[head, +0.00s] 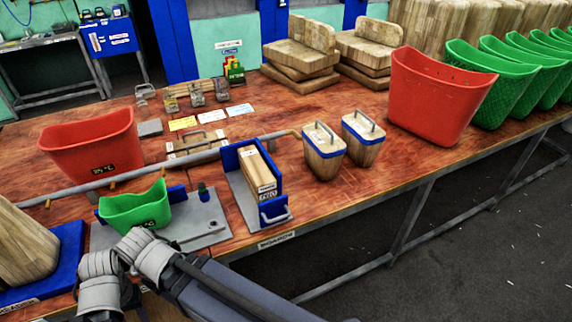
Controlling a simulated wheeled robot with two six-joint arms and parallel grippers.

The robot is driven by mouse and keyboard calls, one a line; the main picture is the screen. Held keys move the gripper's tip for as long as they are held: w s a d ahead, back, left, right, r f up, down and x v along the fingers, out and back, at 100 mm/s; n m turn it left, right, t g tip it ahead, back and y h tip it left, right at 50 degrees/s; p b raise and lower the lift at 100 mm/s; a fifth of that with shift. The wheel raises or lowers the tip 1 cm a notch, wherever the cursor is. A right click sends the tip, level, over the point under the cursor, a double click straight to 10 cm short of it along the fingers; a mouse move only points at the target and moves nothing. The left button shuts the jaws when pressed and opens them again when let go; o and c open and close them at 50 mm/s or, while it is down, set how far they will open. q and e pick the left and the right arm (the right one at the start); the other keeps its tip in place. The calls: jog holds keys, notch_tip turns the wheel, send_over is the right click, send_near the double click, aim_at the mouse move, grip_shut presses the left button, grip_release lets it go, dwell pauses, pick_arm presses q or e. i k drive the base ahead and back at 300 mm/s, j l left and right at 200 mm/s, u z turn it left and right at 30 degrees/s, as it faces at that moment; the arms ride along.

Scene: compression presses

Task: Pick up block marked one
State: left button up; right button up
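Two tapered wooden blocks with blue bands and metal handles stand upright side by side on the red-brown table, right of centre. One is the nearer block (323,160); the other is the farther block (363,146). Small marks show on their tops, but I cannot read which is marked one. A blue holder (278,212) just left of them holds upright flat wooden pieces (258,172) with labels too small to read. Grey joints and a dark link of one of my arms show at the bottom left, apart from the blocks. No gripper fingers are visible.
A red bin (437,97) stands right of the blocks, with green bins (490,85) beyond. A grey pipe (150,172) crosses the table to the left. A green bin (136,207) and another red bin (92,145) stand left. Table in front of the blocks is clear.

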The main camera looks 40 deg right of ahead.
aim_at(324, 151)
jog(key=z, duration=1.75)
